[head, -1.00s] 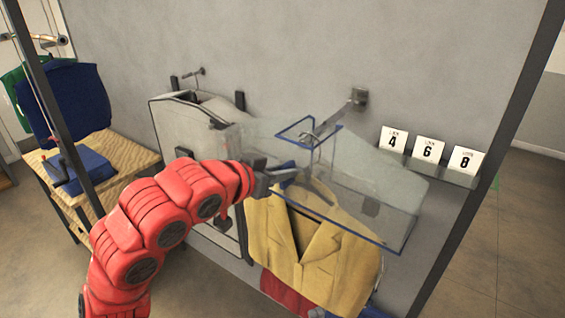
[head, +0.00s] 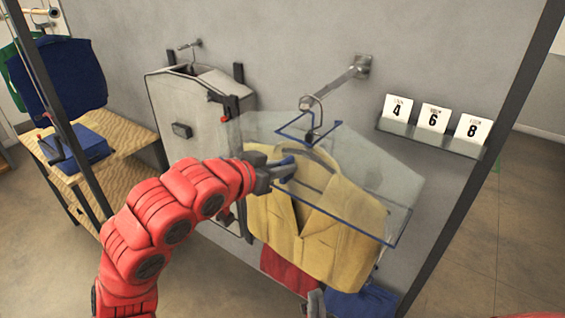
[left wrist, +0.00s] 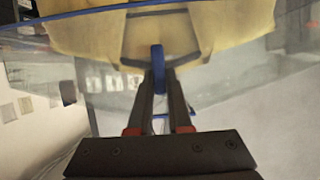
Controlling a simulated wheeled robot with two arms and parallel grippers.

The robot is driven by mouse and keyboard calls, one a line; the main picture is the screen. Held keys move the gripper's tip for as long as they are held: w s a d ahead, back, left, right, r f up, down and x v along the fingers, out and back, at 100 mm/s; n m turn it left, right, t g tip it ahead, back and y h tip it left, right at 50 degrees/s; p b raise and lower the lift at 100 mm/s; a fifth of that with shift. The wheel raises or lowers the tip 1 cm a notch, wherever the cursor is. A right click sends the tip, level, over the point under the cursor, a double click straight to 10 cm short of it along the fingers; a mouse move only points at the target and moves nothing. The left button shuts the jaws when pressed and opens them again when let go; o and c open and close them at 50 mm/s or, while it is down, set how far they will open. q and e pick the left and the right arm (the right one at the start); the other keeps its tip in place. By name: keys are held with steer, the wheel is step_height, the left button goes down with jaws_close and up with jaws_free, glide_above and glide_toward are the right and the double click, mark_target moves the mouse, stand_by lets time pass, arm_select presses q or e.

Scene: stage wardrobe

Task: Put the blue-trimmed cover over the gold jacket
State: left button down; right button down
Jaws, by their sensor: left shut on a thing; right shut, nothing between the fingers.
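The clear cover with blue trim (head: 385,180) sits around the shoulders and upper part of the gold jacket (head: 300,225). The jacket's lower part shows beneath the cover's blue lower edge. The jacket hangs from a wall arm (head: 340,85), its hook (head: 311,103) showing at the cover's blue-edged top notch (head: 295,125). My left gripper (head: 277,172) is shut on a blue tab of the cover, in front of the jacket; the left wrist view shows the tab (left wrist: 158,62) between the fingers. My right gripper (head: 316,300) is shut and empty, low before the jacket, mostly out of frame.
A grey garment bag (head: 190,115) hangs on the wall at left. Number cards (head: 433,118) stand on a small ledge (head: 430,140) to the right. Red (head: 285,272) and blue (head: 362,303) cloth lie below the jacket. A wooden shelf (head: 125,150) holds a folded blue item (head: 78,150).

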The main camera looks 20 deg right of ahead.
mark_target(292, 186)
arm_select(q)
steer(key=shift+f+b, duration=1.6)
steer(key=shift+f, duration=1.5)
steer(key=c, duration=0.8)
jaws_free()
steer(key=shift+o, duration=0.2)
